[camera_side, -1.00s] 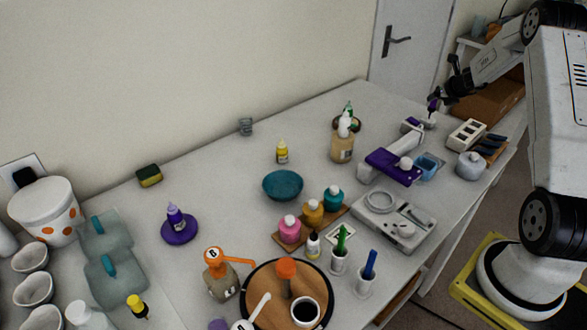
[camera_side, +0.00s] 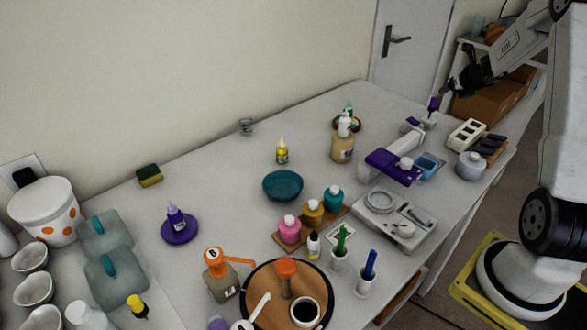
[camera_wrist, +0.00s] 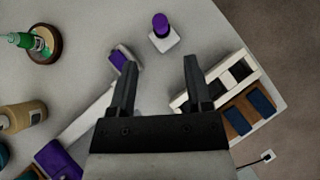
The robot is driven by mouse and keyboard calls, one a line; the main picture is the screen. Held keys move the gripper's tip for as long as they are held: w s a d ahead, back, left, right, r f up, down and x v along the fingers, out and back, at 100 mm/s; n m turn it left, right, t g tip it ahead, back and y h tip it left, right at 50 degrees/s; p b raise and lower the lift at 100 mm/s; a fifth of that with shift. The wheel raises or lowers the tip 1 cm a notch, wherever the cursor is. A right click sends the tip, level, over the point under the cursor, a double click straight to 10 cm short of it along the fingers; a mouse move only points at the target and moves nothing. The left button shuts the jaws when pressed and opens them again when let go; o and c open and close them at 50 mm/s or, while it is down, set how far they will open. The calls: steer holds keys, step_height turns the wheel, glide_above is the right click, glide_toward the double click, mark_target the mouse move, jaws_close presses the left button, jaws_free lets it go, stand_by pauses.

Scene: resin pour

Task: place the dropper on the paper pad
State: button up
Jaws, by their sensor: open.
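The dropper (camera_side: 433,104) is small and purple and stands upright near the far right end of the table. In the wrist view the dropper (camera_wrist: 161,22) shows at the top centre, on or against a small white square that looks like the paper pad (camera_wrist: 165,44). My gripper (camera_wrist: 160,65) is open and empty, its two fingers apart. The dropper lies beyond the fingertips, clear of them. In the side view my gripper (camera_side: 449,92) is above and right of the dropper. The exact contact between dropper and pad is too small to tell.
A white holder with square slots (camera_wrist: 222,80) is close to the right finger. A white tool with a purple end (camera_wrist: 118,60) is close to the left finger. A green-capped bottle (camera_wrist: 40,42) stands on a round base at the left. Bare table surrounds the pad.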

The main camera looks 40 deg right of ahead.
stand_by(0.4)
steer(key=w+a+n+y, duration=0.1)
steer(key=a+n, duration=0.6)
steer(key=a, duration=0.3)
steer(key=w+a+n+g+y, duration=0.1)
steer(key=a+n+y, duration=0.1)
steer(key=a+n, duration=0.5)
steer(key=w+a+n+y, duration=0.1)
steer(key=w+a+n, duration=0.1)
steer(key=a+n, duration=0.5)
steer(key=shift+a+f+n+g+y, duration=0.15)
steer(key=shift+a+f+g, duration=0.05)
steer(key=shift+a, duration=1.25)
steer(key=shift+a+f+n+g+y, duration=0.15)
steer(key=shift+a+f+g, duration=0.05)
steer(key=shift+a, duration=1.2)
steer(key=s+a+f+n+g, duration=0.1)
steer(key=s+a+n, duration=0.5)
steer(key=a+n, duration=0.3)
steer(key=s+a+f+n+g, duration=0.1)
steer(key=s+a+n, duration=0.5)
steer(key=n, duration=0.6)
steer(key=a+g, duration=0.1)
steer(key=a, duration=0.1)
steer(key=shift+s+a, duration=0.35)
steer(key=shift+s, duration=0.05)
